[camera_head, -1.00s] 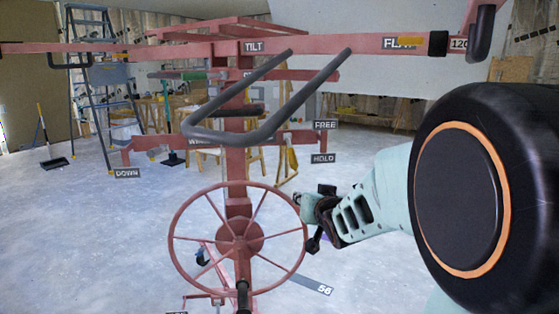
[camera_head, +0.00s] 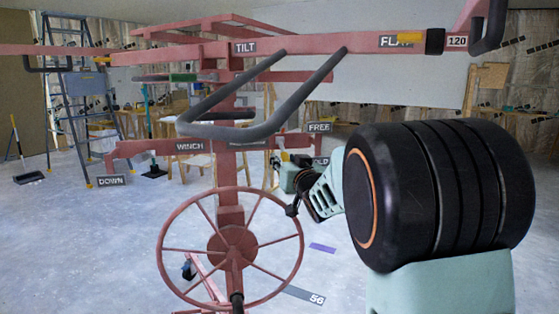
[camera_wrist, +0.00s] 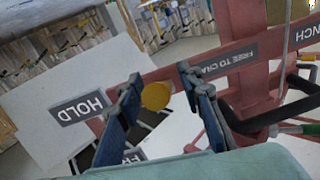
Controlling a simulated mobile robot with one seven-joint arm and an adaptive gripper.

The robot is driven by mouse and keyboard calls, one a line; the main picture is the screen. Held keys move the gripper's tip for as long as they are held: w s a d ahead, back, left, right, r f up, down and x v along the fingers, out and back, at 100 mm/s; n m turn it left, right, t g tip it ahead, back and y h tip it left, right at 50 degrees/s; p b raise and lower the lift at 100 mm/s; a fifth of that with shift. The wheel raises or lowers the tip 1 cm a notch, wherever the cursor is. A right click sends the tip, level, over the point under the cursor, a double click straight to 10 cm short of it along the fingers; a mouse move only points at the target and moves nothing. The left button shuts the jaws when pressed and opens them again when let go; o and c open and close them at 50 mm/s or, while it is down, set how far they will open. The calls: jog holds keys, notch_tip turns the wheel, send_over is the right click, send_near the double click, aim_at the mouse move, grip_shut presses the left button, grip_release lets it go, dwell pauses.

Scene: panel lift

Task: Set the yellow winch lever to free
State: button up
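The yellow winch lever's round knob (camera_wrist: 156,96) shows in the wrist view between the two blue fingers of my gripper (camera_wrist: 160,92). The fingers are apart, with a visible gap on the knob's right side; I cannot tell whether the knob lies fully between the tips or just beyond them. The HOLD label (camera_wrist: 83,105) is left of the knob, and the FREE label is mostly hidden behind the left finger. In the head view, my gripper (camera_head: 292,170) is below the FREE label (camera_head: 319,127) and partly covers the HOLD label (camera_head: 321,161). A yellow bit (camera_head: 284,156) shows there; the lever's setting is unclear.
The red panel lift has a large spoked wheel (camera_head: 231,248) just left of and below my gripper. A grey bar handle (camera_head: 270,125) juts out above it. The red winch beam (camera_head: 160,147) runs behind. A ladder (camera_head: 70,90) stands back left. Floor at left is open.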

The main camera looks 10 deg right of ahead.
aim_at(282, 157)
jog(key=shift+w+a, duration=0.2)
jog(key=shift+w, duration=1.45)
jog(key=shift+c, duration=0.3)
grip_shut()
